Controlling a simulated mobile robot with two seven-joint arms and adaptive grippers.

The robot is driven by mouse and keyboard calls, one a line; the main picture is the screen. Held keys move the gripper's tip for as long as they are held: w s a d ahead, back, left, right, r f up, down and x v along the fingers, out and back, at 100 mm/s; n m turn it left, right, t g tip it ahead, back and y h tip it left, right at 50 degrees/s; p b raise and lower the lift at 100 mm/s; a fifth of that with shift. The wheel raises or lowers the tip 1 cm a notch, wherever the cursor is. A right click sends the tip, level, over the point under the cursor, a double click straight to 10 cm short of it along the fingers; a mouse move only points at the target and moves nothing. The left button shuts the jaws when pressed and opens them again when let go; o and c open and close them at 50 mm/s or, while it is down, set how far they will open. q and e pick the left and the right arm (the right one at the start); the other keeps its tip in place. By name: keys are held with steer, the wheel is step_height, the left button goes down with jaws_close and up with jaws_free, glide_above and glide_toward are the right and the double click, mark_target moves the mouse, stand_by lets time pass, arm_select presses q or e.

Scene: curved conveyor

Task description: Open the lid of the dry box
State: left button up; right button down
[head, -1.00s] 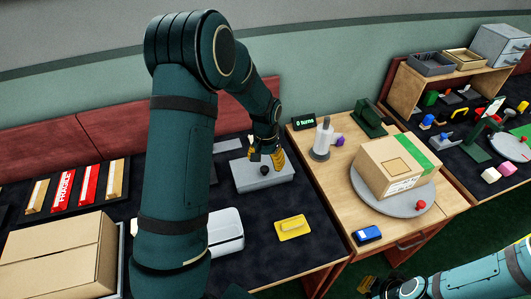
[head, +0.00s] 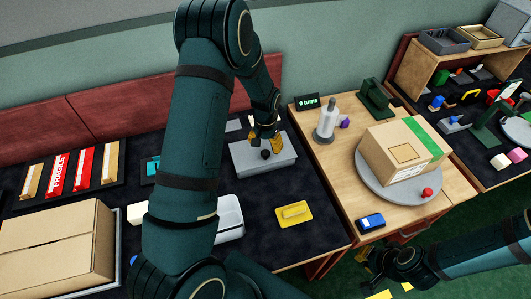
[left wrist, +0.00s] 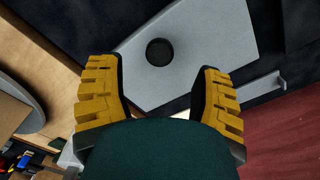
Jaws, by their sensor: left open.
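The dry box appears to be the light grey box (head: 252,166) on the dark table mat, with its flat lid on and a round black knob (head: 265,155) on top. In the left wrist view the grey lid (left wrist: 205,45) and the knob (left wrist: 159,52) show close up. My left gripper (head: 264,146) is at the box, open and empty. In the wrist view its yellow fingers are spread to either side of the knob's line, apart from the knob. My right gripper (head: 392,289) is low at the bottom right, far from the box; its jaw opening is unclear.
A yellow block on a plate (head: 294,213) and a white tray (head: 231,222) lie nearer on the mat. To the right, a wooden table holds a turntable (head: 377,191) with a carton (head: 402,153) and a grey bottle-like object (head: 327,122).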

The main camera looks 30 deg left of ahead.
mark_target(265, 152)
arm_select(q)
steer(key=shift+f, duration=2.45)
jaws_close()
